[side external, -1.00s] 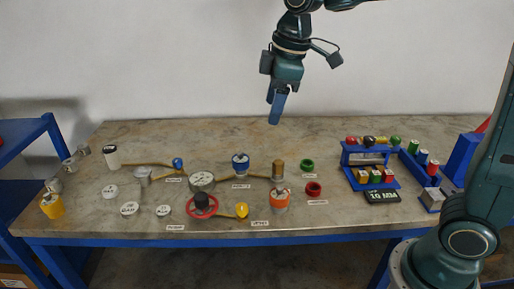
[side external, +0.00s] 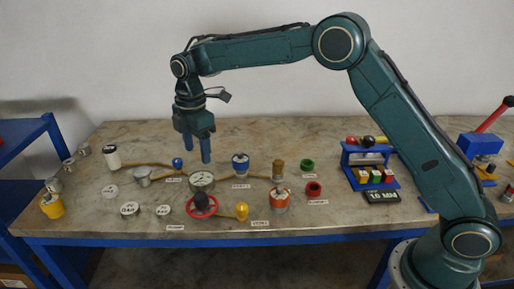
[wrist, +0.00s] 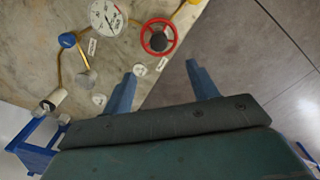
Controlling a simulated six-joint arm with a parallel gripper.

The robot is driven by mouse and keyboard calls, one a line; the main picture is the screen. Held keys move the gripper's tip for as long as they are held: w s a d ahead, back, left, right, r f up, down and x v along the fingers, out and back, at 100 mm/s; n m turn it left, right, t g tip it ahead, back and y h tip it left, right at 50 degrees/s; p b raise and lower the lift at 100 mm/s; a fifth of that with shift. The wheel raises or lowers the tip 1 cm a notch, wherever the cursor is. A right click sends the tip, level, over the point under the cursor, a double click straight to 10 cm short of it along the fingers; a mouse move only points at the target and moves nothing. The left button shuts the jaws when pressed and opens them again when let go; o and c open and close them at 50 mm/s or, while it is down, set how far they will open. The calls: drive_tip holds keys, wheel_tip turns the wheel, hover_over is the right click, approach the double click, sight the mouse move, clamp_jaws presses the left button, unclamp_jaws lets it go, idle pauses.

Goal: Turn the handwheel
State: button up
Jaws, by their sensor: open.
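The handwheel (side external: 215,209) is a red ring around a dark hub, near the front edge of the table in the side external view. It also shows in the wrist view (wrist: 173,45), at the top centre. My gripper (side external: 198,160) is open and empty, with its blue fingers pointing down. It is in the air above the table, behind the wheel and apart from it. In the wrist view the two fingers of my gripper (wrist: 162,70) are spread wide, with the wheel beyond them.
A round gauge (side external: 202,180) stands just behind the wheel. A yellow knob (side external: 241,210) is at its right, and white discs (side external: 130,209) lie at its left. A blue-capped vessel (side external: 240,164) and an orange-based vessel (side external: 280,200) stand further right. A blue rack (side external: 368,178) is beyond them.

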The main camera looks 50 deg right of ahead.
sight(200, 196)
drive_tip(key=shift+w+a+f+n, duration=0.15)
drive_tip(key=shift+w+a+f, duration=0.05)
drive_tip(key=shift+f, duration=0.2)
drive_tip(key=shift+w+a+f+n, duration=0.15)
drive_tip(key=shift+f, duration=0.25)
drive_tip(key=shift+f, duration=0.15)
wheel_tip(200, 196, down, 14)
drive_tip(key=shift+r, duration=0.25)
drive_tip(key=c, duration=1)
